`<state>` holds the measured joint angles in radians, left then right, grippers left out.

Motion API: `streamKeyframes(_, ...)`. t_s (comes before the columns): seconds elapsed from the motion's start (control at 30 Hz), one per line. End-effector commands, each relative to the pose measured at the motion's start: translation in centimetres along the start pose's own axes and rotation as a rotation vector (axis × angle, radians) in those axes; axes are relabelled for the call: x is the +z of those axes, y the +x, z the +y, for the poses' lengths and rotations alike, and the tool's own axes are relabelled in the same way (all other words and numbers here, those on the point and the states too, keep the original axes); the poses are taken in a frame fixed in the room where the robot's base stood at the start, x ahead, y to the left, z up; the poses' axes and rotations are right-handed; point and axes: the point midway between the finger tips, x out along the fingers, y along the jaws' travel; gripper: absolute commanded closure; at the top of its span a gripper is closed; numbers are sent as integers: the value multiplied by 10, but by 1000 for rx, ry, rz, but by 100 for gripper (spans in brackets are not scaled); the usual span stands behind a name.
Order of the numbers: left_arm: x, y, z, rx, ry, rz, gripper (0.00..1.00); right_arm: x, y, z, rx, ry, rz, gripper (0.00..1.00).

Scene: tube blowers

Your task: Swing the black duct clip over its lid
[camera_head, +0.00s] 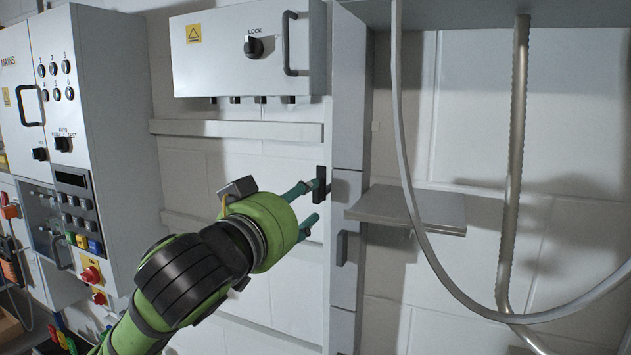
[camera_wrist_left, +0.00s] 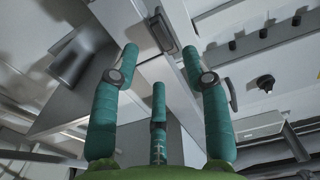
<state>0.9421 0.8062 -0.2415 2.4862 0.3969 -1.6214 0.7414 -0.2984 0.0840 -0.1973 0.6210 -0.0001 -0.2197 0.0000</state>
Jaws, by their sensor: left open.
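The black duct clip (camera_head: 321,185) is a small upright dark block at the left edge of the tall grey duct (camera_head: 348,110). A dark block that looks like the clip shows near the top in the left wrist view (camera_wrist_left: 164,33). I cannot tell how far it is swung over the lid. My left gripper (camera_head: 313,203) has green-blue fingers, spread apart and empty. Its upper fingertip is beside the clip; whether it touches is unclear. The left wrist view shows three separated fingers (camera_wrist_left: 158,62) with nothing between them. My right gripper is not in view.
A second, greyer block (camera_head: 342,248) sits lower on the duct. A grey shelf (camera_head: 410,208) juts out to the right, with a hanging cable (camera_head: 408,185) in front. A switch box (camera_head: 245,50) is above, and a control cabinet (camera_head: 115,110) stands at left.

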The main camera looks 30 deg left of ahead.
Motion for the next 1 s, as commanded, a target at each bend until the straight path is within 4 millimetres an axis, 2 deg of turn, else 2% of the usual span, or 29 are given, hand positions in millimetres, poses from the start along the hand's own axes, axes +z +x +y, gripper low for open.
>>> streamKeyframes(0.03, -6, 4, 0, -1, 2, -7, 54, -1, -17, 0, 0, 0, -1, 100)
streamKeyframes(0.17, -6, 11, 0, 1, 6, -7, 54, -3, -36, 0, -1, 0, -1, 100)
streamKeyframes(0.3, -2, 36, 0, 0, 3, -5, 54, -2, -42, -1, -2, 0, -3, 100)
streamKeyframes(0.47, -1, 52, 0, 1, 3, -2, 54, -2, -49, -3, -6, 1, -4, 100)
streamKeyframes(0.83, 1, 58, 0, 1, 4, 0, 54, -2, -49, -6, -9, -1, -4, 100)
streamKeyframes(0.87, 1, 58, 0, 1, 4, 0, 62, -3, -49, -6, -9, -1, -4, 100)
streamKeyframes(0.9, 0, 58, 0, 1, 4, 0, 78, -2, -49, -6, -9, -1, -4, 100)
streamKeyframes(0.97, 0, 58, 0, 1, 4, 0, 100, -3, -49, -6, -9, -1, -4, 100)
streamKeyframes(1.0, 0, 58, 0, 1, 4, 0, 100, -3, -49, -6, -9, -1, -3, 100)
